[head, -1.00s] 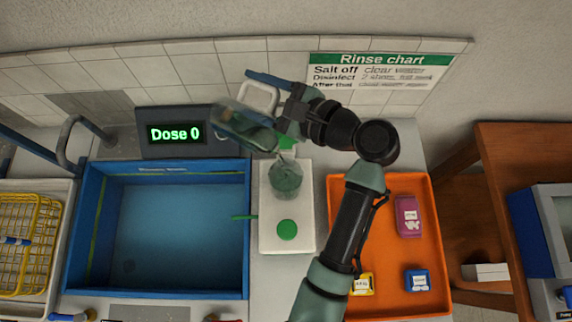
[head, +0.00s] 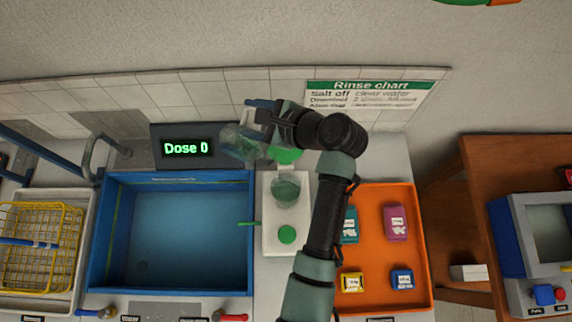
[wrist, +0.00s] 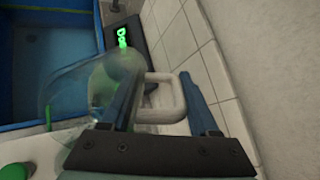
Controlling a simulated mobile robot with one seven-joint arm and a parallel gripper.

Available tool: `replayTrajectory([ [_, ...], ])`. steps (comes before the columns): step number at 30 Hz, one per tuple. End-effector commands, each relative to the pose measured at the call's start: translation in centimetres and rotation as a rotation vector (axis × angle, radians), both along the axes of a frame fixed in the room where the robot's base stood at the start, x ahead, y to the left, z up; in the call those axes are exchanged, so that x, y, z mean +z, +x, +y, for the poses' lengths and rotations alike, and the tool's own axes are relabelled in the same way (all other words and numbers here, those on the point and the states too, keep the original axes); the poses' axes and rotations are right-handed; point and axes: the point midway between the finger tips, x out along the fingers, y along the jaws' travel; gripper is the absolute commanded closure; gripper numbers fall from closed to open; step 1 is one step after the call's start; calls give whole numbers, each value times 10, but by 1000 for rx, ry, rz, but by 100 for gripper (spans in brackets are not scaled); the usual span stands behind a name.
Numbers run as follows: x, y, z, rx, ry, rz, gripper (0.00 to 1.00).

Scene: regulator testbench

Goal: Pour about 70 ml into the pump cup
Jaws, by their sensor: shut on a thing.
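My gripper (head: 262,112) is shut on the pale handle (wrist: 180,98) of a clear jug (head: 238,143). The see-through jug also shows in the wrist view (wrist: 85,88); it looks tilted, and its liquid level is hard to make out. A clear cup with greenish contents, likely the pump cup (head: 286,190), stands on a white base (head: 273,246) with a green button (head: 287,234). The jug is held behind and to the left of this cup, apart from it in the picture. A display (head: 186,148) reads "Dose 0".
A blue basin (head: 180,291) lies left of the white base, with a tap (head: 88,160) behind it. An orange tray (head: 424,245) with several small packs is at right. A tiled wall (head: 215,93) with a rinse chart (head: 365,95) stands close behind my gripper.

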Motion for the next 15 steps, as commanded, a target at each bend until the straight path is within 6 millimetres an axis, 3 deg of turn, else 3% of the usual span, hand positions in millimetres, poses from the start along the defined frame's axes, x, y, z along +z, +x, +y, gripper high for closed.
replayTrajectory([
  [15, 3, 0, 0, 0, -103, 74, 100],
])
